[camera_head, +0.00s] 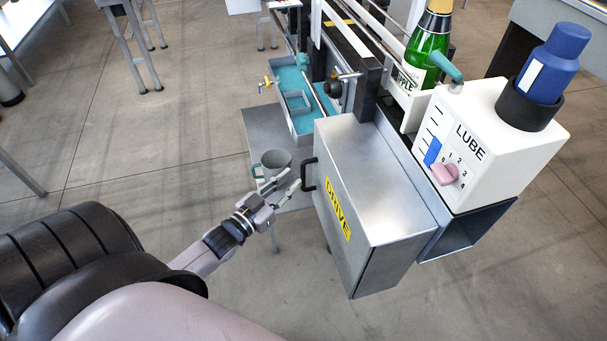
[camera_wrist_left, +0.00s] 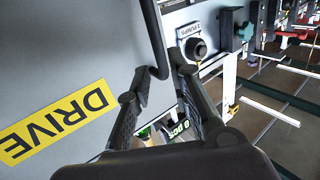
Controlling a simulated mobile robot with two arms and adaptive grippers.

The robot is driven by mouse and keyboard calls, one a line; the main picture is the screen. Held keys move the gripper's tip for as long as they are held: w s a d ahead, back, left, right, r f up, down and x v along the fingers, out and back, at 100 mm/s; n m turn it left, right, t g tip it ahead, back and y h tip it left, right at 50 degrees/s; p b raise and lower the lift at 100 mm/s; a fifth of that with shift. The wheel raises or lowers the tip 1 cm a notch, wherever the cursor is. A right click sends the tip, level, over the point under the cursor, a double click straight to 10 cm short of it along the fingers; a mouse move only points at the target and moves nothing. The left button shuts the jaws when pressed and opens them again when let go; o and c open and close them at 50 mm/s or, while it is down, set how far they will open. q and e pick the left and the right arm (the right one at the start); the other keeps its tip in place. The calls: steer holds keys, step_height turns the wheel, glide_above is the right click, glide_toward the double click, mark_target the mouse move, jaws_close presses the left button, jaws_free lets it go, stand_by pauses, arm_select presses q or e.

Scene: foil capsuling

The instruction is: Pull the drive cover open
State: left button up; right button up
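The drive cover (camera_head: 335,215) is the grey front face of a metal box, with a yellow DRIVE label. It looks closed against the box (camera_head: 375,170). A black bar handle (camera_head: 308,174) stands out at its left end. In the left wrist view the label and the handle (camera_wrist_left: 152,35) show close up. My left gripper (camera_head: 283,183) is open just left of the handle. In the left wrist view the handle's bent end lies between the spread fingertips (camera_wrist_left: 160,78); I cannot tell whether they touch it. My right gripper is not in view.
A white LUBE unit (camera_head: 483,140) with a pink knob and blue bottle stands right of the box. A green bottle (camera_head: 426,50) stands behind. A grey cup (camera_head: 276,162) is on the metal shelf (camera_head: 262,135) beyond my gripper. The floor in front is clear.

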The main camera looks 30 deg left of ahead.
mark_target(302, 172)
arm_select(q)
steer(key=w, duration=0.2)
steer(key=w+b, duration=0.2)
steer(key=w, duration=0.1)
steer(key=shift+w+d+f, duration=0.1)
steer(key=shift+w+d, duration=0.2)
steer(key=shift+w, duration=0.2)
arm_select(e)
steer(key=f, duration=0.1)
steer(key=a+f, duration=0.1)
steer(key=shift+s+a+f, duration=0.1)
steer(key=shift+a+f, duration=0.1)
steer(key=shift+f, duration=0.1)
arm_select(q)
steer(key=shift+c, duration=0.2)
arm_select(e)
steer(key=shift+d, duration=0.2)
arm_select(q)
jaws_close()
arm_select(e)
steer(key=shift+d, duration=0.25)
